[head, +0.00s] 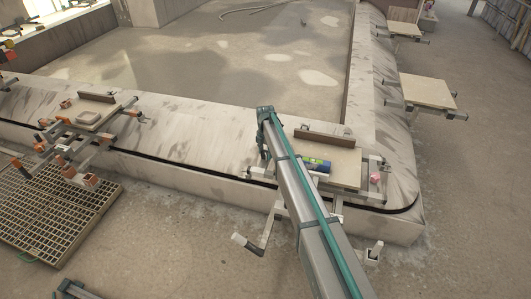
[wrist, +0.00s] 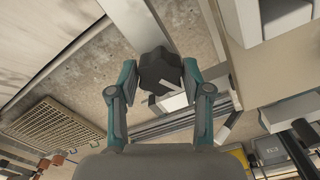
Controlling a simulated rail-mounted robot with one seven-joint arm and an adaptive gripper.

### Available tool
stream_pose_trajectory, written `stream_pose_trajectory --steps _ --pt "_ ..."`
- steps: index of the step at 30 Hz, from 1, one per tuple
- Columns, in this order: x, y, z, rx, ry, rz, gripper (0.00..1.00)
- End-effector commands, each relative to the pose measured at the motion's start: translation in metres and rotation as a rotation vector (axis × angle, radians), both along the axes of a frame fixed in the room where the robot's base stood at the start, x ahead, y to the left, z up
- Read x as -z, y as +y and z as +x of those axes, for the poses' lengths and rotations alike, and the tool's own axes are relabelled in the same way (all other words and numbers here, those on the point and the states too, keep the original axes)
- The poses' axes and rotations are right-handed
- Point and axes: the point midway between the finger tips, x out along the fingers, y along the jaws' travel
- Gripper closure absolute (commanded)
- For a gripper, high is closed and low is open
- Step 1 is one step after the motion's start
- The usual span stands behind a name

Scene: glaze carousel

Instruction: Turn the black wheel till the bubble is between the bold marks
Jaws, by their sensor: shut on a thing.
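In the wrist view the black wheel (wrist: 160,72), a dark lobed knob, sits between the fingertips of my gripper (wrist: 160,76). The fingers are closed on its two sides. A pale bracket and grey rails lie just below the wheel. In the head view my arm crosses in front of the station with the pale board (head: 345,168), and I cannot make out the wheel or the fingertips there. The bubble and the bold marks cannot be made out in either view.
A blue and green cylinder (head: 314,165) and a small pink object (head: 375,178) are at the board. A crank handle (head: 246,242) sticks out at the front. Another fixture (head: 85,120) stands to the left above a floor grating (head: 50,220). Open floor lies in front of the ledge.

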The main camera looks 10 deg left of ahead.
Motion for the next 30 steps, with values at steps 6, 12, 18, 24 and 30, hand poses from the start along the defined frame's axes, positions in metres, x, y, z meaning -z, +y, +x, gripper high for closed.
stream_pose_trajectory --steps 6,12,18,24,30 --pt "0.000 0.000 0.000 0.001 0.000 0.000 0.41" --pt "0.000 0.000 0.000 0.001 0.000 0.000 0.26" --pt "-0.001 0.000 0.000 0.001 0.000 0.000 0.26" --pt "-0.015 0.000 0.000 0.001 -0.002 0.001 0.26" --pt "-0.050 0.000 0.000 0.001 -0.003 0.001 0.26"
